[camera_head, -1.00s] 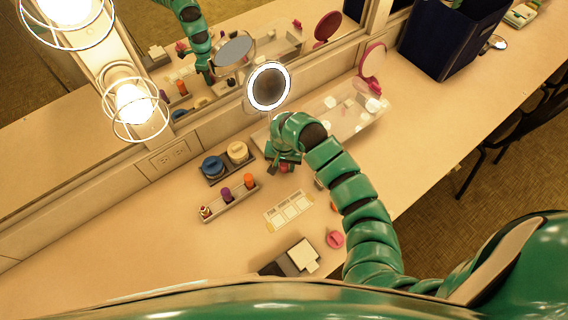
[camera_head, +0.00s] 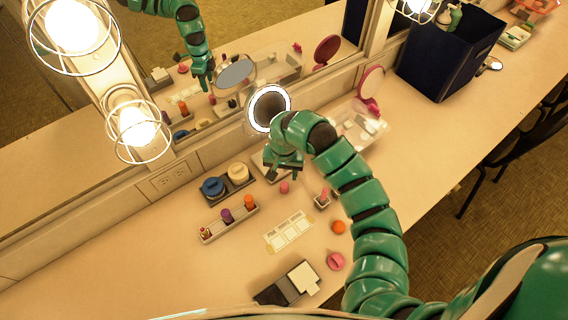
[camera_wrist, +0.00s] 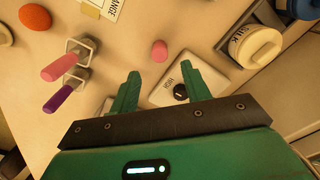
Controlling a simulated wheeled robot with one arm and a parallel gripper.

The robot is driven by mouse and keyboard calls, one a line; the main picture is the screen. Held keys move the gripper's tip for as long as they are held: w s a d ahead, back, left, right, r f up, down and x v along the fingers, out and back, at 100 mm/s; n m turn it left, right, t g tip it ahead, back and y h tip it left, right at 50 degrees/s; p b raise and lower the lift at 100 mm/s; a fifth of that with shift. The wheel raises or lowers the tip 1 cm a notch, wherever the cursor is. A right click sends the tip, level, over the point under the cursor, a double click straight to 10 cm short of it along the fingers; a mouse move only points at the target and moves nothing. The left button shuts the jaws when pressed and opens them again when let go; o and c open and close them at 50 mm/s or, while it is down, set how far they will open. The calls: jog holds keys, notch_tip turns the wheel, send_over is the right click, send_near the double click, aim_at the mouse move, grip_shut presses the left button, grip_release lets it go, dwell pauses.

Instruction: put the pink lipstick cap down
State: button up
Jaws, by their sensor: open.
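The pink lipstick cap (camera_head: 284,187) rests on the vanity counter (camera_head: 185,262), just below my gripper in the head view. In the wrist view the pink cap (camera_wrist: 160,51) lies on the bare counter just beyond the fingertips. My gripper (camera_head: 283,177) is open and empty, with clear space between its green fingers (camera_wrist: 160,73) and the cap. A pink lipstick (camera_head: 324,194) stands in a small square holder to the right; pink (camera_wrist: 59,68) and purple (camera_wrist: 59,99) lipsticks show at left in the wrist view.
Two jars (camera_head: 238,172) stand to the left. A lit ring mirror (camera_head: 269,96) is behind my gripper; its base (camera_wrist: 180,86) lies close by.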

jog(key=shift+r, duration=1.8)
jog(key=shift+s+f, duration=0.1)
